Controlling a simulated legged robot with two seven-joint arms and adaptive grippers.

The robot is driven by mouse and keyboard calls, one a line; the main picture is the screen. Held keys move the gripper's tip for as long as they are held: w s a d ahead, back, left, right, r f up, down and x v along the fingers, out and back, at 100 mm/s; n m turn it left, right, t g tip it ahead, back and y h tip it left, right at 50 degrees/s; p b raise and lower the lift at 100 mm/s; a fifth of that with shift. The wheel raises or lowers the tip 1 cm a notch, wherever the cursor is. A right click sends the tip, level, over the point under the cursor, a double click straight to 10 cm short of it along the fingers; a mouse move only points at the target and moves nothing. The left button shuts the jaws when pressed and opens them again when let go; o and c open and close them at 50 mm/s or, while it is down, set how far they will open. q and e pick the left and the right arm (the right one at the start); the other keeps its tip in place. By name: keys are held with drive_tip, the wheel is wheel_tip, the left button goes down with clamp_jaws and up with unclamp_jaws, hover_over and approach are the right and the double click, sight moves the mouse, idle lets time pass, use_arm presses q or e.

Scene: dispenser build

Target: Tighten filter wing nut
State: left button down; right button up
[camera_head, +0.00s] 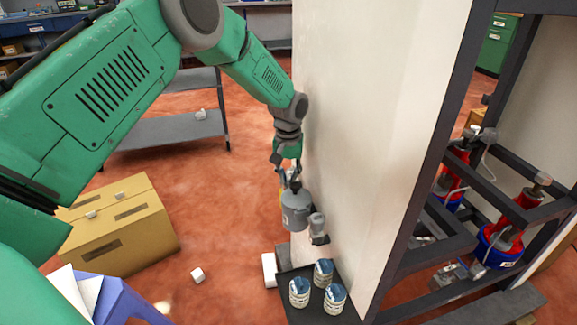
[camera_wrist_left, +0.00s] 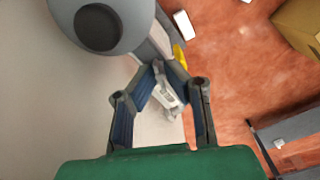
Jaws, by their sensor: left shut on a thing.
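My left gripper (camera_head: 291,180) reaches down beside the pale wall panel, above a grey, rounded filter housing (camera_head: 295,210). In the left wrist view, its fingers (camera_wrist_left: 169,84) close around a small light-grey part, apparently the wing nut (camera_wrist_left: 167,97). The nut's outline is partly hidden by the fingers. A large grey rounded body with a dark round face (camera_wrist_left: 98,27) stands near the fingers in that view. A yellow part (camera_wrist_left: 180,57) shows just behind the fingertips. My right gripper is in neither view.
The pale panel (camera_head: 365,120) stands close right of the gripper. Below the housing, a dark tray (camera_head: 312,316) holds three cans (camera_head: 323,272). A dark frame with red-and-blue units (camera_head: 508,232) is at right. Cardboard boxes (camera_head: 125,235) sit left; red floor between is mostly clear.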

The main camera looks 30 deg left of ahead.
use_arm(q)
drive_tip(key=shift+m+p, duration=0.55)
drive_tip(key=shift+m, duration=0.25)
idle(0.7)
drive_tip(key=c, duration=1.6)
unclamp_jaws()
drive_tip(key=shift+w+f, duration=0.1)
wheel_tip(320, 180, up, 12)
drive_tip(key=shift+a+f, duration=0.1)
